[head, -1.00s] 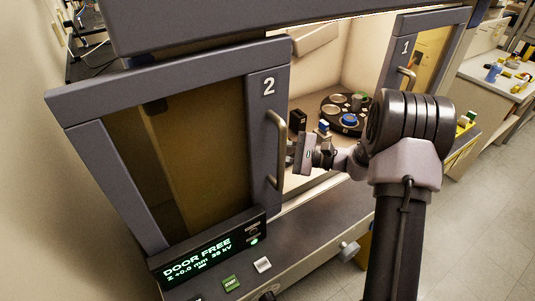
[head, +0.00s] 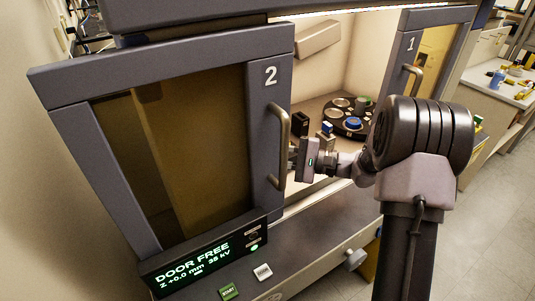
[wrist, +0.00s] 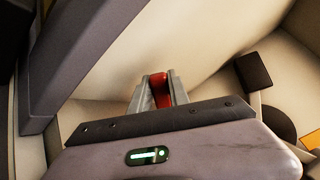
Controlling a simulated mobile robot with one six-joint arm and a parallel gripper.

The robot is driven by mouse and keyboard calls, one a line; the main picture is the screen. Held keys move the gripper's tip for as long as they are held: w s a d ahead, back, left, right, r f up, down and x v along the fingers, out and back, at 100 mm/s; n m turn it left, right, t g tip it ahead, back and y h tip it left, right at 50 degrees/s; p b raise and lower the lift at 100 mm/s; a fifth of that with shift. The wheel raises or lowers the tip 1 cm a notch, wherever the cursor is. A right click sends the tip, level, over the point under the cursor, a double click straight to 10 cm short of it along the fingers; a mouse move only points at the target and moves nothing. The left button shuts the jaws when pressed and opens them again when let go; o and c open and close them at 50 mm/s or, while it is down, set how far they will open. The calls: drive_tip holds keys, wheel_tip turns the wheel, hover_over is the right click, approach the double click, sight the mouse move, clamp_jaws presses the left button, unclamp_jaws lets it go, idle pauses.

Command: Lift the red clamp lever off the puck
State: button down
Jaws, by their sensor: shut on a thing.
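My gripper (wrist: 158,90) is shut on a red piece (wrist: 160,89), which looks like the red clamp lever. Only a short part of it shows between the two grey fingers in the wrist view; the lever does not show in the head view. There, my gripper (head: 293,158) is at the opening, close to the door handle, its fingertips partly hidden. The pucks sit on a dark round turntable (head: 338,128) inside the chamber, apart from my gripper. I cannot tell which puck the lever belongs to.
Door 2 (head: 270,110) with its curved handle (head: 284,140) stands just left of my gripper. Door 1 (head: 410,60) is on the right. A dark block (head: 300,123) stands in the chamber behind my gripper. The display (head: 205,257) reads DOOR FREE.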

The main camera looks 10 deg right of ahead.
drive_tip(key=c, duration=1.2)
unclamp_jaws()
drive_tip(key=shift+c, duration=0.2)
drive_tip(key=p+v, duration=0.4)
drive_tip(key=v, duration=1.3)
drive_tip(key=shift+d, duration=0.25)
drive_tip(key=shift+s, duration=0.1)
